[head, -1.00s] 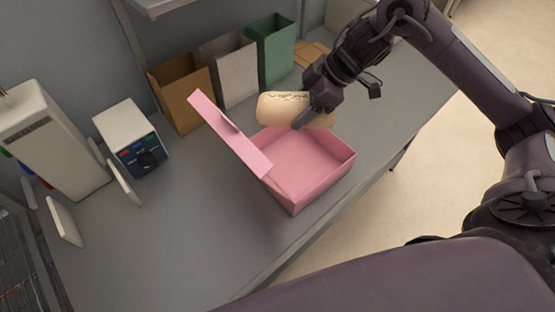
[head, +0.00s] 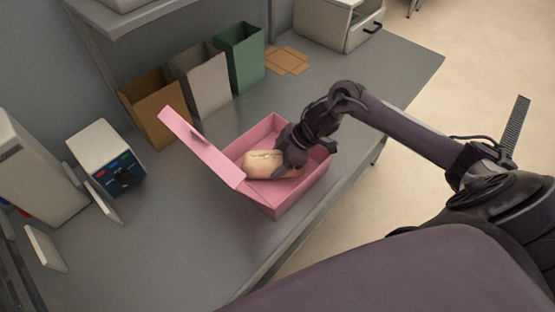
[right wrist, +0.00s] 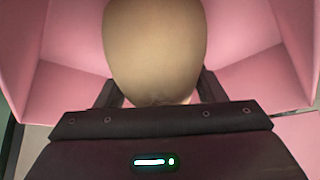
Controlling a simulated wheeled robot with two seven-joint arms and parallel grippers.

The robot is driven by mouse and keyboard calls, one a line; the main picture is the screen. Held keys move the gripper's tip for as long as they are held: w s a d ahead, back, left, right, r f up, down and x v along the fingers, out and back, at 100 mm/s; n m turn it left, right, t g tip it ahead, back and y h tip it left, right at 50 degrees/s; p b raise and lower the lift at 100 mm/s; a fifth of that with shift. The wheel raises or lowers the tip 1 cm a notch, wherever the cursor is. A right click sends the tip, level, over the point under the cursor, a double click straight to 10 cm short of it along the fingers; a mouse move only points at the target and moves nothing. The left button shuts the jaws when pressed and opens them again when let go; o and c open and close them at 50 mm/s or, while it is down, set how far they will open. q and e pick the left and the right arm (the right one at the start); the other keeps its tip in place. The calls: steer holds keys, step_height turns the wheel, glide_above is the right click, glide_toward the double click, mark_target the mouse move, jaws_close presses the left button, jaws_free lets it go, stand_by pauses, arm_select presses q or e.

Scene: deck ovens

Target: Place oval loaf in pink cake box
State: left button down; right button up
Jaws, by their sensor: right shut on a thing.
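The pink cake box (head: 288,203) stands open on the grey counter, its lid (head: 200,147) tilted up on the left side. The oval loaf (head: 262,163), pale tan with a scored top, is inside the box opening. My right gripper (head: 291,160) reaches down into the box and is shut on the loaf. In the right wrist view the loaf (right wrist: 154,45) fills the middle between the fingers, with pink box walls (right wrist: 62,50) around it. Whether the loaf touches the box floor cannot be told. My left gripper is not in view.
A brown bag (head: 155,110), a grey-white bag (head: 203,82) and a green bag (head: 240,58) stand behind the box. Flat brown cardboard (head: 287,61) lies to their right. White appliances (head: 105,155) stand at left. The counter in front of the box is bare.

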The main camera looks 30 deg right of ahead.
steer(key=shift+f, duration=0.3)
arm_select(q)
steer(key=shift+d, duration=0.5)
arm_select(e)
steer(key=shift+f, duration=0.15)
steer(key=o, duration=1.1)
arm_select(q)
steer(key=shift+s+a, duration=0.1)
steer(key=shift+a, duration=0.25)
arm_select(e)
steer(key=b+v, duration=0.2)
steer(key=v, duration=0.9)
steer(key=shift+s, duration=0.1)
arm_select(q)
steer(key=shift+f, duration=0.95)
arm_select(e)
steer(key=shift+s+d+r, duration=0.1)
steer(key=shift+d+r, duration=0.1)
steer(key=shift+r, duration=0.45)
